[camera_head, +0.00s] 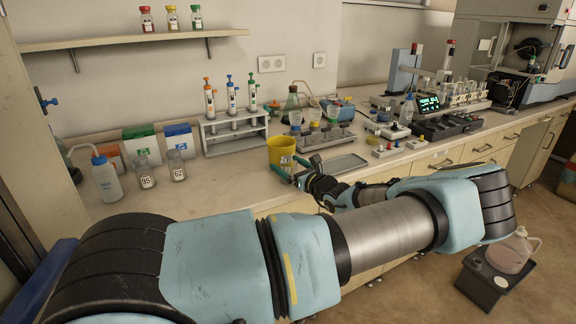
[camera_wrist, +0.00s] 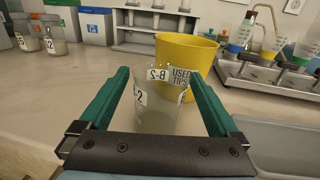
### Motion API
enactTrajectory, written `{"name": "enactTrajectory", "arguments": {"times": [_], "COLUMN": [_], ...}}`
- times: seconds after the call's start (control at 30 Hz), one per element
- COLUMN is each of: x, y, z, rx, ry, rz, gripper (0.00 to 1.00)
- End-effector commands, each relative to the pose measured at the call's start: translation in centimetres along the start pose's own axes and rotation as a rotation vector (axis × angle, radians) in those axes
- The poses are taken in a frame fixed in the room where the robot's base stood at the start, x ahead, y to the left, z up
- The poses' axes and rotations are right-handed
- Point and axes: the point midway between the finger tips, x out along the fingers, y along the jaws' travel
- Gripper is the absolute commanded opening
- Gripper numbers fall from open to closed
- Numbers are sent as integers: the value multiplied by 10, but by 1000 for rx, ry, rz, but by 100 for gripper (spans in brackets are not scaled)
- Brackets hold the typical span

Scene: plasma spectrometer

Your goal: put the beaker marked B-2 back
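The clear beaker marked B-2 (camera_wrist: 160,105) stands upright between the two green fingers of my gripper (camera_wrist: 160,85) in the wrist view. Both fingertips appear to touch its sides, so my gripper looks shut on it. In the head view the beaker (camera_head: 288,163) is small, in front of the yellow bin, between the fingers of my gripper (camera_head: 290,167). Its base is hidden in the wrist view, and I cannot tell whether it rests on the bench.
A yellow used-tips bin (camera_head: 280,149) is right behind the beaker. A grey tray (camera_head: 345,163) lies to the right, with a funnel rack (camera_head: 325,138) behind it. Two numbered jars (camera_head: 160,171) stand left, and a tube rack (camera_head: 234,135) behind. The bench is clear between jars and bin.

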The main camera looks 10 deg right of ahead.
Motion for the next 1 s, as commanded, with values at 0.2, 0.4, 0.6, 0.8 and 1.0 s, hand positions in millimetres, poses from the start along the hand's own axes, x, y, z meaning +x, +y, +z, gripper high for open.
{"name": "enactTrajectory", "arguments": {"times": [0.2,0.4,0.6,0.8,1.0], "x": [0,-12,-52,-92,-115], "y": [0,0,-1,-1,0], "z": [0,0,-2,-1,1], "rx": [0,-1,-2,-2,0], "ry": [0,0,2,2,0], "rz": [0,-1,-3,-2,-1], "gripper": [100,100,100,100,100]}}
